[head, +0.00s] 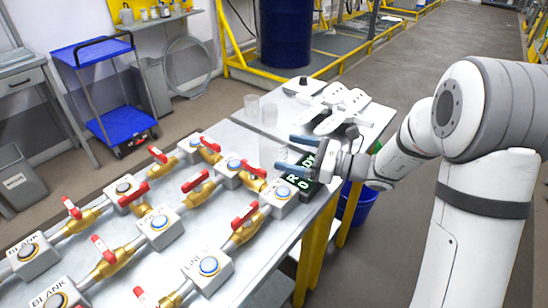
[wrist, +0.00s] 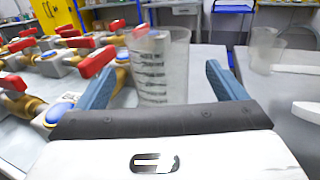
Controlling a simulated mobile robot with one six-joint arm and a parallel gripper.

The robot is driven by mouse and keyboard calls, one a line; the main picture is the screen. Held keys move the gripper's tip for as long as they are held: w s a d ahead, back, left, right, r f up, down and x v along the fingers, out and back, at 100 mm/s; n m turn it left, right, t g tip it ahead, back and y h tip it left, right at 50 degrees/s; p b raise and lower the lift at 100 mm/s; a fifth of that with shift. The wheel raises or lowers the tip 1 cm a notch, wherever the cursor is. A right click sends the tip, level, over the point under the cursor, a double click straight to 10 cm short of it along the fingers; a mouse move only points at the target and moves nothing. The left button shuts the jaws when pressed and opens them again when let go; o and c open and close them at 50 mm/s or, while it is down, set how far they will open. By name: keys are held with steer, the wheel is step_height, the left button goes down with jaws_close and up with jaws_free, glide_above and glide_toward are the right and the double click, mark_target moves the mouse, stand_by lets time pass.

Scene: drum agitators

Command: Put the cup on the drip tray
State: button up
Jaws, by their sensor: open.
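A clear graduated cup (wrist: 160,68) stands upright on the metal bench, between and just ahead of the blue fingertips of my gripper (wrist: 157,80) in the wrist view. In the head view the same cup (head: 269,153) is faint and see-through, just left of my gripper (head: 284,153). The fingers are spread apart and not closed on it. Two more clear cups stand farther back, one at the left (head: 251,105) and one at the right (head: 269,114). I cannot tell for sure which thing is the drip tray.
Brass valves with red handles (head: 202,180) and grey button boxes crowd the bench left of my gripper. A black display (head: 297,183) is close to the lower finger. White tools (head: 340,103) lie behind. A blue bucket (head: 356,203) is below the bench edge.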

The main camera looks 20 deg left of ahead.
mark_target(269, 147)
steer(key=a, duration=0.6)
steer(key=shift+w+a, duration=0.25)
steer(key=c, duration=1.1)
